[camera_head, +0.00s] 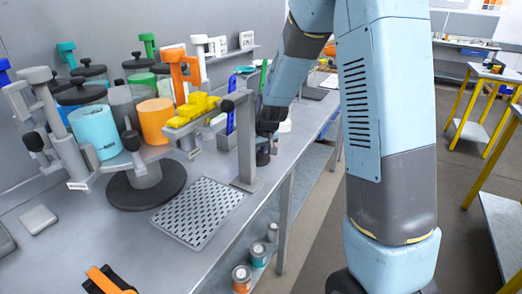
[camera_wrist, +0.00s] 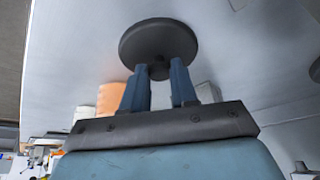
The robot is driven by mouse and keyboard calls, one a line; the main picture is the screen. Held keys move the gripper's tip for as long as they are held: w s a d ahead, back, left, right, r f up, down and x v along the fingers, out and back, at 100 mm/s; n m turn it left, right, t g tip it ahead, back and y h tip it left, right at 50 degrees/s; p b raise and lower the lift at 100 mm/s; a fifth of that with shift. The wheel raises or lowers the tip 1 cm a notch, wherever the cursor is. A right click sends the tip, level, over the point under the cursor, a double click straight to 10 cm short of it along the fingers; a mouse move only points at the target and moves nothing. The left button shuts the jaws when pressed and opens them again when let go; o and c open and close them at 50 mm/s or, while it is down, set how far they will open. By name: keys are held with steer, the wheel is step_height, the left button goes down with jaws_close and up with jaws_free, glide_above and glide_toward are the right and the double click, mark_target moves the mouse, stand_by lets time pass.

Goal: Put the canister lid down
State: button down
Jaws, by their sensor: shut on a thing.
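A dark round canister lid (camera_wrist: 158,42) shows in the wrist view, with its knob between the two blue-grey fingers of my gripper (camera_wrist: 158,85). My gripper is shut on the knob, and the lid's disc lies just beyond the fingertips, over or against a pale grey surface; I cannot tell whether it touches. In the head view my gripper (camera_head: 265,140) is low over the bench, beyond the grey post, and the lid is mostly hidden there. An orange canister (camera_head: 157,122) and a cyan canister (camera_head: 95,132) stand on the round rack at left.
The grey bench (camera_head: 100,235) runs away from me. A perforated plate (camera_head: 198,212) lies in front of the rack. A grey upright post (camera_head: 246,140) stands close to my gripper. A yellow part (camera_head: 193,108) sits beside the rack. Small jars (camera_head: 241,277) stand on the shelf below.

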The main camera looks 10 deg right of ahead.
steer(key=c, duration=0.9)
jaws_free()
steer(key=s+d+r+m, duration=0.1)
steer(key=s+d+r, duration=0.2)
steer(key=s+r, duration=0.6)
steer(key=s+d+r, duration=0.2)
steer(key=s+r, duration=0.6)
steer(key=r, duration=0.3)
steer(key=s+d+r, duration=0.1)
steer(key=s, duration=0.4)
steer(key=s+d+m+h, duration=0.1)
steer(key=s, duration=0.4)
steer(key=s+d+r+m+t, duration=0.1)
steer(key=s+d, duration=0.1)
steer(key=s, duration=0.4)
steer(key=shift+d+r, duration=0.1)
steer(key=shift+r, duration=0.2)
